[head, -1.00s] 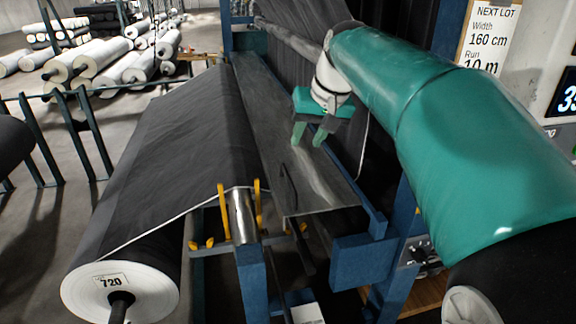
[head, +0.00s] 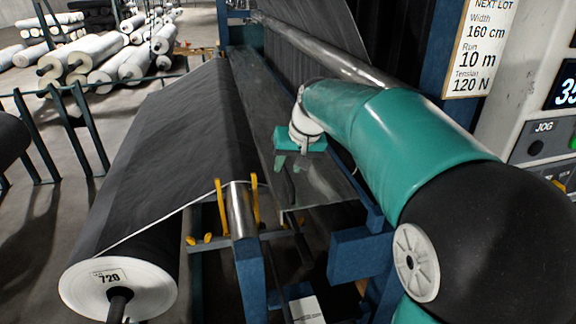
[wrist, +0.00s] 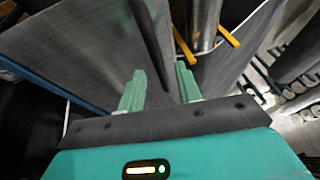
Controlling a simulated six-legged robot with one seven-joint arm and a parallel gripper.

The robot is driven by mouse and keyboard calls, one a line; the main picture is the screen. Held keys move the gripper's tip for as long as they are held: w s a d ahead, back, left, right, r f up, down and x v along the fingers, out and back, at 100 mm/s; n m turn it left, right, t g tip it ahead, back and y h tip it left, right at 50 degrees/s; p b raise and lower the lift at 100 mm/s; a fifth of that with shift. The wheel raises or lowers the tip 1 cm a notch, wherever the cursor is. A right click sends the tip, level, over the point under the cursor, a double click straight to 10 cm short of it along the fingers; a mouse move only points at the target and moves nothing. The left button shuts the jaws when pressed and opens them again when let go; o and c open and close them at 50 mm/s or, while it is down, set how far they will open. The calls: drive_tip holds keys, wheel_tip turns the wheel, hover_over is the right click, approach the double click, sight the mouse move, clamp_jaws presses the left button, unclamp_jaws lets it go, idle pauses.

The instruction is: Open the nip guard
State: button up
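The nip guard appears to be the long, grey, see-through panel (head: 325,185) lying beside the dark fabric web in the head view. It also fills the upper left of the wrist view (wrist: 75,45). A thin dark bar handle (head: 290,186) stands on its near part. In the wrist view the handle (wrist: 146,35) runs down into the gap between my fingertips. My gripper (head: 288,162) points down over the panel, close to the handle. Its two green fingers (wrist: 160,70) are apart. I cannot tell whether either finger touches the handle.
A large fabric roll (head: 120,290) lies at the lower left. A long steel roller (head: 320,50) and hanging fabric are behind. A control panel (head: 545,130) is at the right.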

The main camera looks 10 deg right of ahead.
drive_tip(key=shift+w+a+f, duration=0.1)
drive_tip(key=shift+w+f, duration=0.15)
drive_tip(key=shift+f, duration=0.25)
drive_tip(key=shift+s, duration=0.1)
drive_tip(key=shift+r, duration=0.1)
drive_tip(key=shift+c, duration=0.2)
clamp_jaws()
